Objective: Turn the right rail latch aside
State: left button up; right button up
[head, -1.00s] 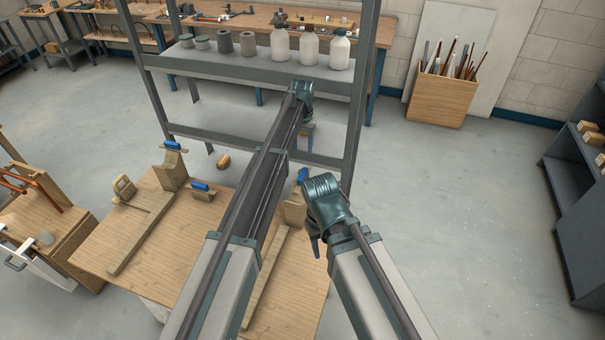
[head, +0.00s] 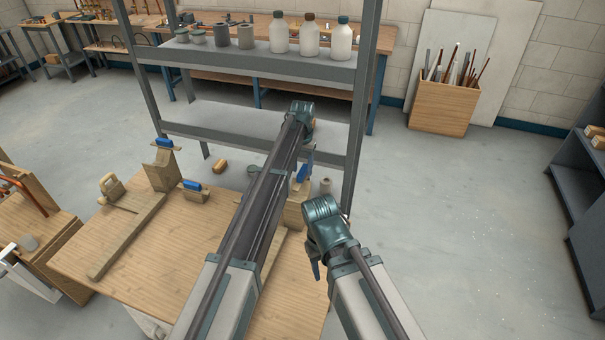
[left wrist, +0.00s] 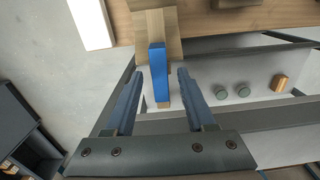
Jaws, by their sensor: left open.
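The right rail latch is a blue bar (head: 302,173) on the wooden end post (head: 293,214) of the right rail (head: 268,268). My left arm hides much of that rail. In the left wrist view the blue latch (left wrist: 157,72) lies between the two fingers of my open left gripper (left wrist: 163,93), with a visible gap on each side. In the head view the left gripper (head: 308,152) is at the latch; contact cannot be told. My right gripper (head: 315,268) hangs to the right, near the table edge; its fingers are too hidden to judge.
The left rail (head: 128,236) carries another blue latch (head: 163,142) on its post. A small wooden block with a blue top (head: 192,186) stands between the rails. A grey metal shelf (head: 255,67) with bottles and cans rises behind the table (head: 165,265).

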pick_arm(q)
grip_shut()
dwell(0.3)
dwell(1.2)
